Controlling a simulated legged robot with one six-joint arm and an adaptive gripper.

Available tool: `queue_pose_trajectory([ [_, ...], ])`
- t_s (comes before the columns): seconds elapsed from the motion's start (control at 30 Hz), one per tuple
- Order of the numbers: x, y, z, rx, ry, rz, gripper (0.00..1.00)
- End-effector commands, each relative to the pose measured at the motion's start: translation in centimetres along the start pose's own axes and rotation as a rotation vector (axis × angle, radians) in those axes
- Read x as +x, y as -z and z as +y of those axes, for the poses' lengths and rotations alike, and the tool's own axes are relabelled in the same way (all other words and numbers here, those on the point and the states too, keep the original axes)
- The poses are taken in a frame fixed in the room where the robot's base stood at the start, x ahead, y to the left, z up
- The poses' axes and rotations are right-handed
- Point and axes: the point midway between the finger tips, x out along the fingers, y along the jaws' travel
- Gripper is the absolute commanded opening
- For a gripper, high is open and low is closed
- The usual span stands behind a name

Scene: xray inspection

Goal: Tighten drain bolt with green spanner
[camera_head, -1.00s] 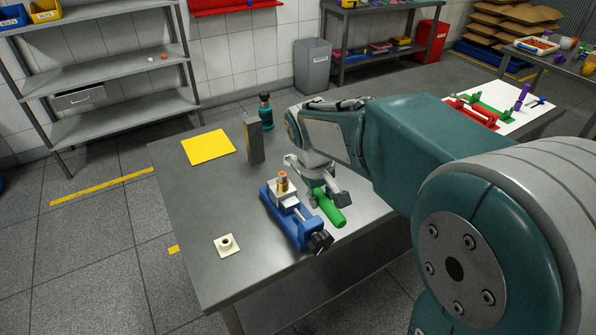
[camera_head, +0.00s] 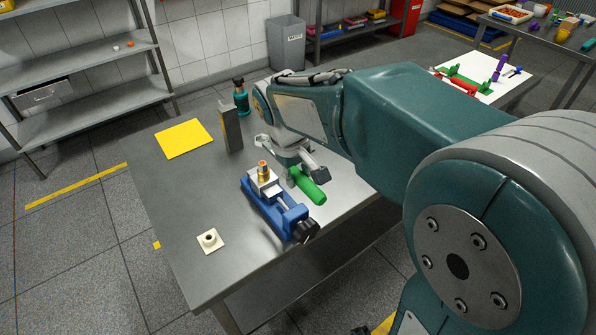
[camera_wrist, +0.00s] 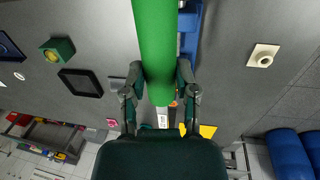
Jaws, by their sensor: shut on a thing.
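My gripper (camera_head: 297,160) is shut on the green spanner (camera_head: 309,188), just right of the blue vise (camera_head: 252,193). The spanner's green handle (camera_wrist: 155,40) fills the middle of the wrist view, between my two fingers (camera_wrist: 158,85). The vise holds a pale block (camera_head: 262,184) with an upright orange and brass fitting (camera_head: 264,168) on top, apparently the drain bolt. I cannot tell whether the spanner touches it. Part of the vise (camera_wrist: 191,35) shows beside the handle in the wrist view.
A pale square plate with a round boss (camera_head: 210,240) lies at the table's front left. Behind the vise stand a grey upright post (camera_head: 231,130) and a teal bottle (camera_head: 241,100). A yellow sheet (camera_head: 184,139) lies at the back left. The table's left side has bare space.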

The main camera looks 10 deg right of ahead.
Motion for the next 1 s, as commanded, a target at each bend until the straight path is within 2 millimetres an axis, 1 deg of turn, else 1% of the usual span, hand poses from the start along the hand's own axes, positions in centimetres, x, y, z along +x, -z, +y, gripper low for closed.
queue_pose_trajectory([
  [0.4, 4.0, 0.0, -0.7, -0.001, 0.001, -0.002, 0.0],
  [0.5, 4.7, -0.1, -0.7, -0.001, 0.001, -0.001, 0.0],
  [0.7, 5.4, 0.0, -1.0, -0.001, 0.0, 0.0, 0.0],
  [1.0, 5.4, 0.0, -1.0, -0.001, 0.0, 0.0, 0.0],
])
